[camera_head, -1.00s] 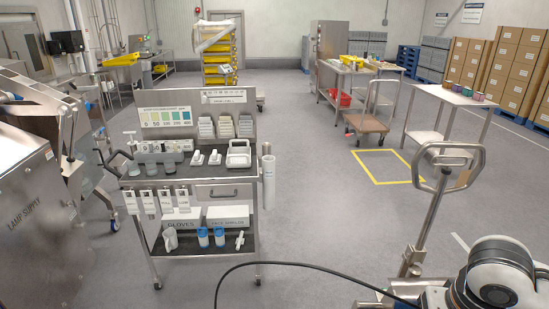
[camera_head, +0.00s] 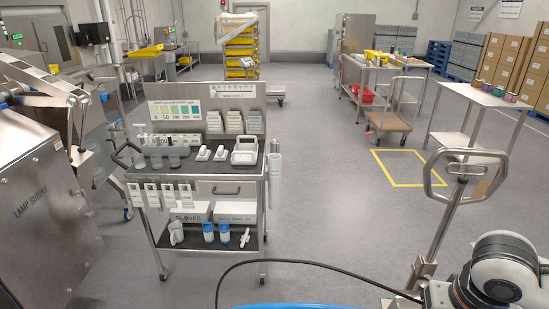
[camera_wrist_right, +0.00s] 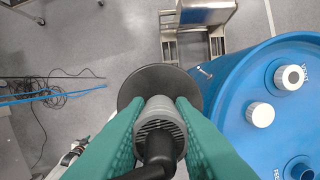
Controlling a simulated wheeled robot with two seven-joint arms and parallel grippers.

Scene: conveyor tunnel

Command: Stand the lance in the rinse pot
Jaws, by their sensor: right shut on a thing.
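In the right wrist view my right gripper (camera_wrist_right: 156,108) has its two green-padded fingers shut on a grey ribbed fitting with a black hose, which I take to be the top of the lance (camera_wrist_right: 160,115). A dark round disc (camera_wrist_right: 135,84) shows just beyond it; the lance's lower part is hidden. In the head view an upright white tube (camera_head: 274,182) is fixed at the right side of a grey cart; it may be the rinse pot, but I cannot be sure. My right gripper is outside the head view. My left gripper is in neither view.
A blue drum (camera_wrist_right: 235,110) with white caps stands right of the gripper. A black hose (camera_head: 300,263) arcs across the head view's bottom. A metal post with a loop handle (camera_head: 437,222) stands at right. A lamp supply box (camera_head: 45,205) is at left.

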